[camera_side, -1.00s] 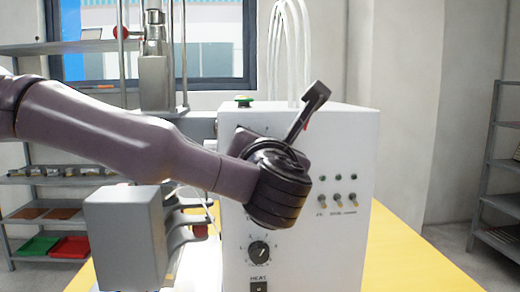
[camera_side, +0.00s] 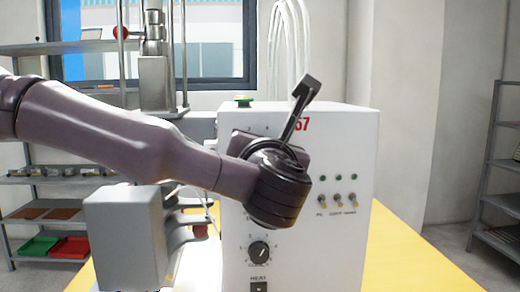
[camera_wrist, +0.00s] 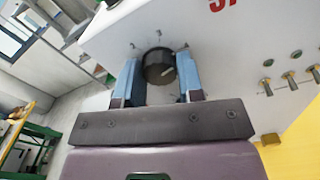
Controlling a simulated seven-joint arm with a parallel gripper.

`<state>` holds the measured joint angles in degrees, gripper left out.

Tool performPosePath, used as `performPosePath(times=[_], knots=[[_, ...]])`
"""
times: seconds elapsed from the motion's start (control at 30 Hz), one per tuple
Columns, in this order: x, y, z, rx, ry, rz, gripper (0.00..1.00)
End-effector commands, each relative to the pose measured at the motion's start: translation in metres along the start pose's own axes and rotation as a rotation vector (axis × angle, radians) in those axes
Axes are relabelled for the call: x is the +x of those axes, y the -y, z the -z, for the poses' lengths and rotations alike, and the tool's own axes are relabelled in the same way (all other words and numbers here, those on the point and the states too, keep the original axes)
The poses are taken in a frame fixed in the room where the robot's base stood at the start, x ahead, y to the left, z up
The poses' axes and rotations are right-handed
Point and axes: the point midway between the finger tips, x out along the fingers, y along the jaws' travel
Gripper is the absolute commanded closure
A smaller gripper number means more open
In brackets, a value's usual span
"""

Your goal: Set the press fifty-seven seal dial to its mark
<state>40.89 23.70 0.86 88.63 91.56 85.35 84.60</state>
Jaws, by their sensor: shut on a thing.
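The press is a white box (camera_side: 345,235) with a red 57 partly showing on its front. In the wrist view a round black dial (camera_wrist: 157,67) with a pale pointer line stands on the white panel. Small marks lie around its upper side. My gripper (camera_wrist: 160,62) has its two blue-padded fingers on either side of this dial and is shut on it. The pale line points toward the lower right in the wrist view. In the side view my wrist hides this dial and the fingers.
A second black dial (camera_side: 259,250) sits lower on the panel, above a HEAT switch (camera_side: 259,287). Several toggle switches (camera_side: 338,201) are to the right. A green-topped button (camera_side: 243,101) is on top. A grey block (camera_side: 125,238) stands at the left.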

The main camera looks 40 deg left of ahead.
Motion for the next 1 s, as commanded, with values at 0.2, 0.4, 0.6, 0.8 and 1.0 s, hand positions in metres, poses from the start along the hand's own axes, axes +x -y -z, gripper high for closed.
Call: performPosePath(times=[0.2, 0.4, 0.6, 0.8, 1.0], knots=[[-0.0009, 0.0002, 0.0, -0.182, 0.0, 0.001, 0.89], [-0.001, 0.0002, 0.0001, -0.373, 0.0, 0.001, 0.89], [-0.0008, 0.0001, 0.0001, -0.562, 0.0, 0.001, 0.89], [-0.0012, 0.0003, 0.0002, -0.752, -0.001, 0.002, 0.89], [-0.0014, 0.0004, 0.0003, -0.942, -0.002, 0.002, 0.89]])
